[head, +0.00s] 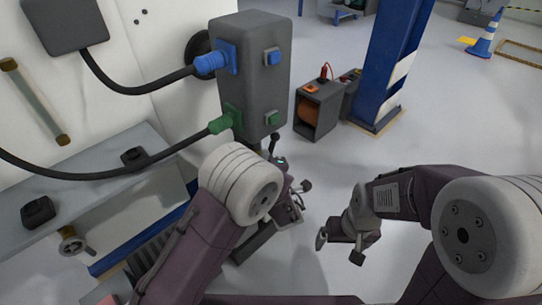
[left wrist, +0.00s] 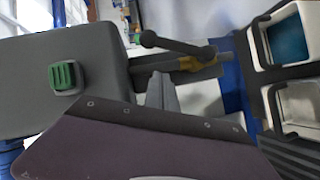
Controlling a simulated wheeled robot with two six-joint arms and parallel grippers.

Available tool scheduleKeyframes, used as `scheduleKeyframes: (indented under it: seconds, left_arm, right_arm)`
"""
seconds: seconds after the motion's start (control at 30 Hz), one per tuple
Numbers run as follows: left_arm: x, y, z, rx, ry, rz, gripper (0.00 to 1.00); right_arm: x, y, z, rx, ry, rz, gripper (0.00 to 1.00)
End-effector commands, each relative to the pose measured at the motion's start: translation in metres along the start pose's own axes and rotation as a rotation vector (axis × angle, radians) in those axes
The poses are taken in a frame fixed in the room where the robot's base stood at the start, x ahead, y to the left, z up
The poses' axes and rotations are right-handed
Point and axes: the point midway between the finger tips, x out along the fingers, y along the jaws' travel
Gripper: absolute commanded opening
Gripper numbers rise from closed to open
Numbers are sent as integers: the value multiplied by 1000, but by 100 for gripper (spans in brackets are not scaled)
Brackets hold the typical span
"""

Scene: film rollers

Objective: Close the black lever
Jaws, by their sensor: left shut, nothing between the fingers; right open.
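The black lever (left wrist: 180,45) shows in the left wrist view as a dark bar with a ball end, beside a yellow fitting (left wrist: 196,63). In the head view, a dark knob (head: 274,138) that appears to be its ball end shows just under the grey box; my left arm hides much of the area below. My left gripper (left wrist: 159,80) is shut and empty. In the left wrist view its fingertips are close below the lever; whether they touch it cannot be told. My right gripper (head: 339,248) is open and empty, low over the floor on the right.
The grey box (head: 255,60) carries blue and green plugs (head: 222,121) with black cables. A grey shelf (head: 90,175) with black knobs is on the left. A blue post (head: 393,60) and a machine with an orange reel (head: 318,108) stand behind. Open floor lies right.

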Motion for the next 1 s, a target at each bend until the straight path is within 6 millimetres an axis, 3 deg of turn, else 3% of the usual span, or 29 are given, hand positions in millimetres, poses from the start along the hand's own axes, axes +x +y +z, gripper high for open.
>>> scheduleKeyframes:
  seconds: [0.1, 0.33, 0.8, 1.0]
  left_arm:
    - [27, -6, 1, -4, 3, 0, 0]
    - [48, -3, 25, -2, -1, 0, 0]
    - [51, 0, 28, 1, -1, -2, 0]
    - [48, 1, 19, 31, 0, -24, 0]
  right_arm:
    - [19, 0, 2, 0, 0, 0, 94]
    - [37, 1, 4, 0, 0, 0, 94]
    - [37, 1, 4, 0, 0, 0, 94]
    - [21, 0, 2, 0, 0, 0, 94]
